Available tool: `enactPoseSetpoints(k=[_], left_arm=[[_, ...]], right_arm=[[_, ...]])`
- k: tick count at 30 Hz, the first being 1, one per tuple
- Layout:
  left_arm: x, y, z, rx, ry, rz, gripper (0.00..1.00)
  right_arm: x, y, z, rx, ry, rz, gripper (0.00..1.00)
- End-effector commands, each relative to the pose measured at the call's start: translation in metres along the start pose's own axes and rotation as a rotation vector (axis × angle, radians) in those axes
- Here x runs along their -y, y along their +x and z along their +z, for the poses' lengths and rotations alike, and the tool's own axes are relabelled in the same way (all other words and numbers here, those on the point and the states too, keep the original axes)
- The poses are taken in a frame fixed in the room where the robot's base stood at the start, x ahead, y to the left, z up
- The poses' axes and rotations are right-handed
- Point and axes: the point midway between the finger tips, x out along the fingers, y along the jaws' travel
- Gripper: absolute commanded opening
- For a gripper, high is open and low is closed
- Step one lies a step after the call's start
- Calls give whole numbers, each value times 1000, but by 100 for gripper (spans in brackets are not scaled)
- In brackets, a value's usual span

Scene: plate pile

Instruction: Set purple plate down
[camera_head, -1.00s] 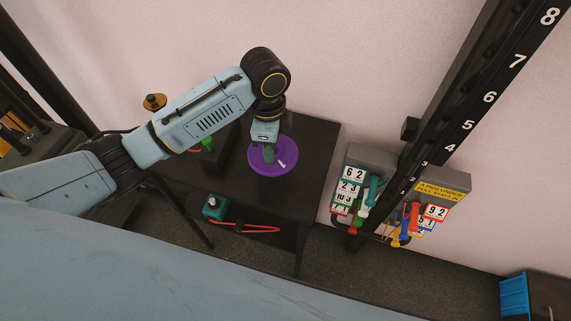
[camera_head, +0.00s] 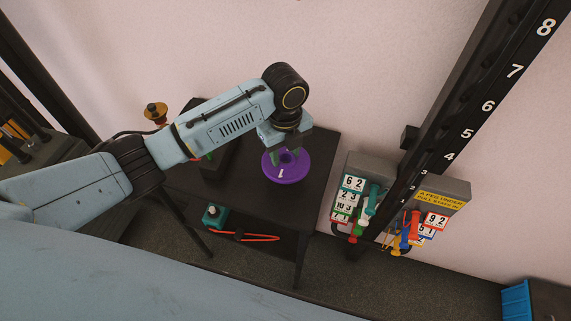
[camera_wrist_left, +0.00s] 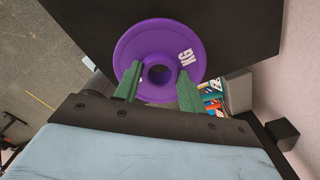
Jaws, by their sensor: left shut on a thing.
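The purple plate (camera_head: 285,176) is a round disc with a central hole and a white marking. In the head view it is over the right part of the black table (camera_head: 245,185); I cannot tell whether it touches the top. My left gripper (camera_head: 286,154) is at the plate's far side, shut on it. In the left wrist view the plate (camera_wrist_left: 145,42) fills the upper middle, and the green fingers (camera_wrist_left: 160,76) are on either side of its hub. The fingers hide part of the near rim. My right gripper is not in view.
A dark block (camera_head: 214,160) stands on the table's left part. Number cards (camera_head: 352,183) and coloured handles hang right of the table, near a numbered black post (camera_head: 470,110). The table's front is clear.

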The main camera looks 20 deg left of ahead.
Motion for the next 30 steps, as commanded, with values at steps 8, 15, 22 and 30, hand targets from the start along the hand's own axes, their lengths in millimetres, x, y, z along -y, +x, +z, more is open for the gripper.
enactPoseSetpoints(k=[8, 15, 22, 30], left_arm=[[2, 17, 0, 0, 0, -5, 0], [2, 43, 1, 0, 0, -6, 0], [2, 43, 1, 1, 0, -7, 0], [0, 48, 1, 0, -1, -1, 55]], right_arm=[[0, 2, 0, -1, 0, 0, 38], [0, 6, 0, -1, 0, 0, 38], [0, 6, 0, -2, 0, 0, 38], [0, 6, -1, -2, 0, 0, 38]])
